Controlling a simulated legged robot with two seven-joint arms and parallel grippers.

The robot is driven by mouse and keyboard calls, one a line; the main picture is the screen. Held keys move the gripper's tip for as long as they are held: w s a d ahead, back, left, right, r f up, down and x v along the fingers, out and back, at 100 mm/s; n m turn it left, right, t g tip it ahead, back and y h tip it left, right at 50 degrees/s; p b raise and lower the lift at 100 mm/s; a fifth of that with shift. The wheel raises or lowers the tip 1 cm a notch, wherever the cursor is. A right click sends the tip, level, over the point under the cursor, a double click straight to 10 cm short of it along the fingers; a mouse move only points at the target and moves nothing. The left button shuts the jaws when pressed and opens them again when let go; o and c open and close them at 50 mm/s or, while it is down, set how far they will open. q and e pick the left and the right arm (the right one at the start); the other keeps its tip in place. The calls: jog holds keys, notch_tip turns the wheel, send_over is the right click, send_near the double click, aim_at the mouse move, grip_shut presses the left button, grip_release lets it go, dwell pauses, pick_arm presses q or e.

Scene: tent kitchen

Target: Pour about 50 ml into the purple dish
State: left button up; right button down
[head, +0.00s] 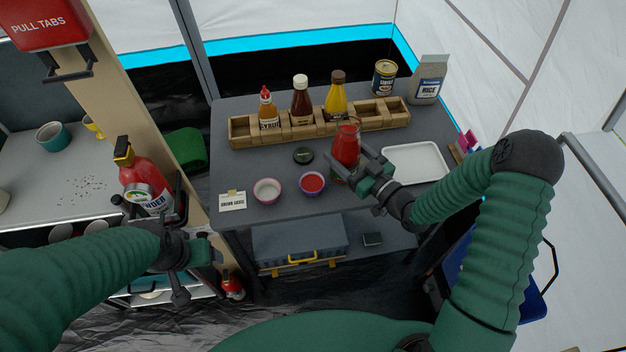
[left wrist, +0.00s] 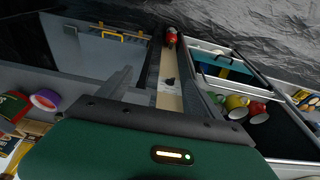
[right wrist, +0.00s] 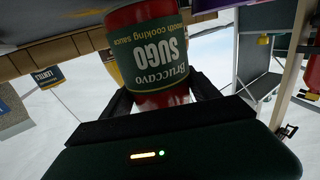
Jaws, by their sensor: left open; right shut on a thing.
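The purple dish (head: 312,184) stands on the grey table and holds red sauce. A red sauce jar (head: 347,143) with a dark green label is in my right gripper (head: 349,168), to the right of and behind the dish. The jar looks about upright; whether its base touches the table I cannot tell. The right wrist view shows the jar (right wrist: 155,55) between the fingers, its label reading SUGO upside down. A dark round lid (head: 303,155) lies behind the dish. My left gripper (head: 200,274) is open and empty, low in front of the table's left side.
A pink-rimmed bowl (head: 267,190) with pale contents and a small card (head: 232,201) stand left of the dish. A wooden rack (head: 245,130) with several bottles lines the back. A white tray (head: 415,163) lies at right. A rice bag (head: 428,80) stands at the back right corner.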

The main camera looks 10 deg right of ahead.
jog(key=shift+d+r, duration=0.1)
jog(key=shift+r, duration=0.1)
jog(key=shift+d+r+n, duration=0.15)
jog(key=shift+d+n, duration=0.15)
jog(key=shift+n, duration=0.3)
jog(key=shift+p, duration=0.35)
jog(key=n, duration=0.2)
jog(key=shift+a+r+n+g+h, duration=0.1)
jog(key=shift+n+g+h, duration=0.3)
jog(key=n, duration=0.2)
jog(key=shift+f+n+h, duration=0.2)
jog(key=shift+n+h, duration=0.1)
jog(key=shift+h, duration=0.1)
jog(key=shift+d+f+n+h+b, duration=0.25)
jog(key=shift+n+h+b, duration=0.05)
jog(key=shift+n, duration=0.4)
jog(key=shift+w+d+f+n+g, duration=0.15)
jog(key=shift+d+f+n+g, duration=0.2)
jog(key=shift+n, duration=0.35)
jog(key=shift+d+h+b, duration=0.1)
jog(key=shift+h+b, duration=0.2)
jog(key=shift+d+f+n+h+b, duration=0.3)
jog(key=shift+f+n+b, duration=0.1)
jog(key=shift+n, duration=0.3)
